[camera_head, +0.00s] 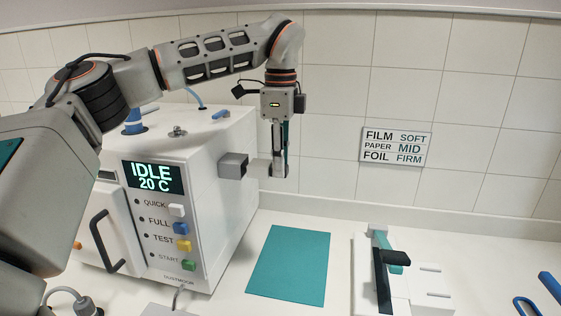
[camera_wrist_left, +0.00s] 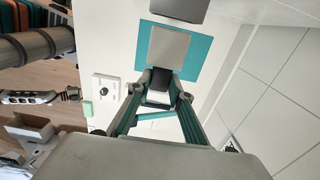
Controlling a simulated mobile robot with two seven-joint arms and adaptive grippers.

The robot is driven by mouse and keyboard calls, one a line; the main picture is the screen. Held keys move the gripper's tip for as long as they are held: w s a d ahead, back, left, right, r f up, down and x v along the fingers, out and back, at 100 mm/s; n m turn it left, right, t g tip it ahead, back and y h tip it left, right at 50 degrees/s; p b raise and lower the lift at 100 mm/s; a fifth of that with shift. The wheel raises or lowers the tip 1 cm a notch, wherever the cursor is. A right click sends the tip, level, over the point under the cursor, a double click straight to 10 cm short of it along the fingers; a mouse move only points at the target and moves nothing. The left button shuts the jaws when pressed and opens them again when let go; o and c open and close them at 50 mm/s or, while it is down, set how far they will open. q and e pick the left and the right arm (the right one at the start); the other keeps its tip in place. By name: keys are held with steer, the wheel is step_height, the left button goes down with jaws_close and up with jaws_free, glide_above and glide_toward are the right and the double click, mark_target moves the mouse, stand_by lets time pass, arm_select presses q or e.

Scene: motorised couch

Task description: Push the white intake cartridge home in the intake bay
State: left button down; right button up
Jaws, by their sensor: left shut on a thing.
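The white intake cartridge (camera_head: 260,168) sticks out to the right of the grey intake bay (camera_head: 234,165) on the white machine's side. My left gripper (camera_head: 279,168) hangs down from above at the cartridge's outer end and is shut on it. In the left wrist view the pale cartridge (camera_wrist_left: 168,48) extends from between the fingertips (camera_wrist_left: 160,88) towards the dark grey bay (camera_wrist_left: 180,9). A good length of it shows outside the bay.
The machine's display (camera_head: 153,177) reads IDLE 20 C, above several coloured buttons. A teal mat (camera_head: 289,265) lies on the counter below the gripper. A white device with a black lever (camera_head: 396,257) stands to its right. A tiled wall with a sign (camera_head: 395,146) is behind.

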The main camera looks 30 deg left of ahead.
mark_target(254, 162)
arm_select(q)
steer(key=shift+s+a, duration=0.25)
steer(key=shift+a, duration=0.75)
steer(key=shift+s+a, duration=0.25)
steer(key=shift+a, duration=0.75)
steer(key=shift+s+a, duration=0.25)
steer(key=shift+a, duration=0.75)
stand_by(0.3)
steer(key=c, duration=1.7)
jaws_free()
step_height(254, 162, up, 12)
steer(key=shift+r, duration=0.1)
